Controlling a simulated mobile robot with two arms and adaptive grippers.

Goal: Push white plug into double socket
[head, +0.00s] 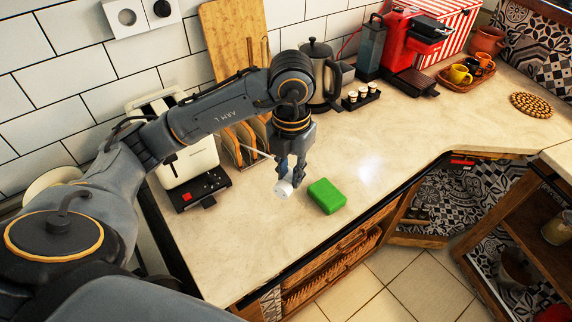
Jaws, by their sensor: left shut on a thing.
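My left gripper (291,178) hangs over the counter with its fingers pointing down. It is shut on a white plug (283,188), held just above or at the counter surface; the exact gap cannot be told. A pale cord runs from the plug side toward the toaster. The white double socket (141,14) is on the tiled wall at the top left, well up and left of the gripper. Its left outlet shows a round recess, and a dark plug sits in its right outlet. My right gripper is not in view.
A green sponge (326,196) lies right of the gripper. A cream toaster (180,142) and a wooden rack with bread stand behind my left arm. A kettle (321,75), small cups (361,96) and a red coffee machine (413,46) stand farther back.

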